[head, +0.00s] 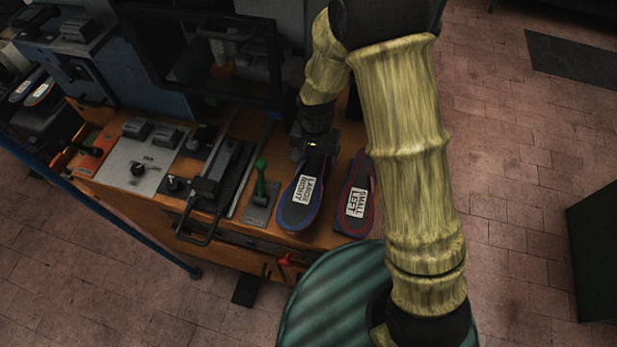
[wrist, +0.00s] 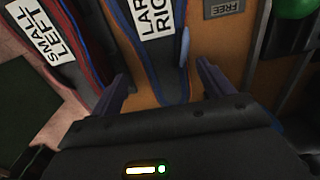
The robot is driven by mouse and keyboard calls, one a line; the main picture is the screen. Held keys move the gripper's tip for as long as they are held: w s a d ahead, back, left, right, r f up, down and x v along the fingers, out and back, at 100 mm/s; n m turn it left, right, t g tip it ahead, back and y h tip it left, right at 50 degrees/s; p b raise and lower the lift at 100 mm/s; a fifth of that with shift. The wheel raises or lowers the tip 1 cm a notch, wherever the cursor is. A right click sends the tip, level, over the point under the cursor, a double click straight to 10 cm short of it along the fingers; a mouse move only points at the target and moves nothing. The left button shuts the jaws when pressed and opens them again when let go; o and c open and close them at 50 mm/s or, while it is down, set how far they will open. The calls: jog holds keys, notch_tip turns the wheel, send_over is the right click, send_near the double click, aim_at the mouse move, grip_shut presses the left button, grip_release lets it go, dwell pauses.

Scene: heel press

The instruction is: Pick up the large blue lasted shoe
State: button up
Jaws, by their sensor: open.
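The large blue shoe (head: 287,212) lies sole up on the orange bench top, with a white label reading LARGE RIGHT. In the wrist view its dark sole with a blue edge (wrist: 170,70) narrows toward my gripper. My gripper (head: 318,150) is over the shoe's far end and hides part of it. In the wrist view the two fingers of my gripper (wrist: 163,78) are apart, one on each side of the narrow end. I cannot tell whether either finger touches it.
A red-edged shoe labelled SMALL LEFT (head: 345,222) lies close to the right, also in the wrist view (wrist: 82,50). A green-knobbed lever (head: 261,166) stands to the left; its knob (wrist: 295,6) shows in the wrist view. A black-framed machine (head: 270,60) rises behind.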

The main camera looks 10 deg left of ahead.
aim_at(313, 165)
jog(key=shift+f+p, duration=0.3)
jog(key=shift+f, duration=1.3)
jog(key=shift+a+f+p, duration=0.25)
jog(key=shift+f+p, duration=0.4)
jog(key=shift+f, duration=0.25)
jog(key=shift+w+a+f+p, duration=0.15)
jog(key=shift+f+p, duration=0.4)
jog(key=shift+f, duration=1.15)
jog(key=shift+c, duration=0.2)
jog(key=c, duration=1.2)
jog(key=shift+r, duration=0.1)
